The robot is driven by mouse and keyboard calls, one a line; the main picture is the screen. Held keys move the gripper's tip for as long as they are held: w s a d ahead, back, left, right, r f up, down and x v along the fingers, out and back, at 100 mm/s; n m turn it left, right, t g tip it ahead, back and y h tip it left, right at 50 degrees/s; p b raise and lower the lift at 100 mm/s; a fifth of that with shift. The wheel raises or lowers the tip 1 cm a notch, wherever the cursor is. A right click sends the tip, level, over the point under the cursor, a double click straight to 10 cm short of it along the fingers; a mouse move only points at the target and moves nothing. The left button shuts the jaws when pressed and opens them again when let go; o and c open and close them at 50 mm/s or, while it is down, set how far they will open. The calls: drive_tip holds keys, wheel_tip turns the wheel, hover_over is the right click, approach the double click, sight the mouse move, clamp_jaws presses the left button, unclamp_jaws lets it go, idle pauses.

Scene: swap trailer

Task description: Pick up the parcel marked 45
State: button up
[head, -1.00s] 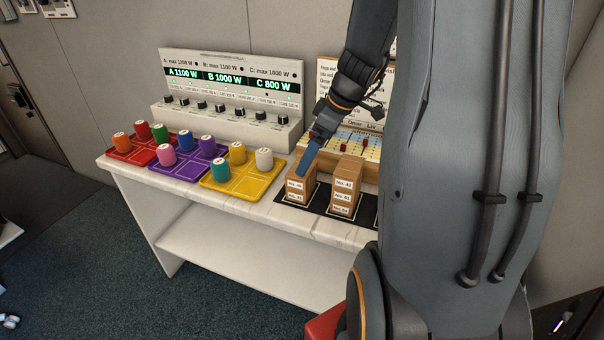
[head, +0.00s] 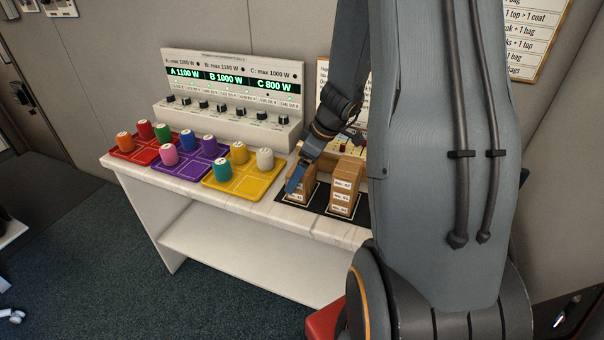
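Small brown parcels with white number labels stand in two stacks on a black mat at the right part of the bench. The left stack (head: 306,193) is partly covered by my gripper (head: 294,184), and its labels are too small to read surely. The right stack (head: 341,200) shows several labels, also not surely readable. I cannot tell which parcel is marked 45. My gripper's blue finger points down at the upper left of the left stack, overlapping it in the picture. Whether it touches a parcel, and the gap between the fingers, cannot be seen.
Red (head: 122,150), purple (head: 165,165) and yellow (head: 243,188) trays with colored cylinders stand left of the parcels. A white panel with knobs (head: 235,120) stands behind them. My arm hides the bench's right end. A shelf (head: 235,260) below is empty.

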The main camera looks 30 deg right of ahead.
drive_tip(key=c, duration=1.2)
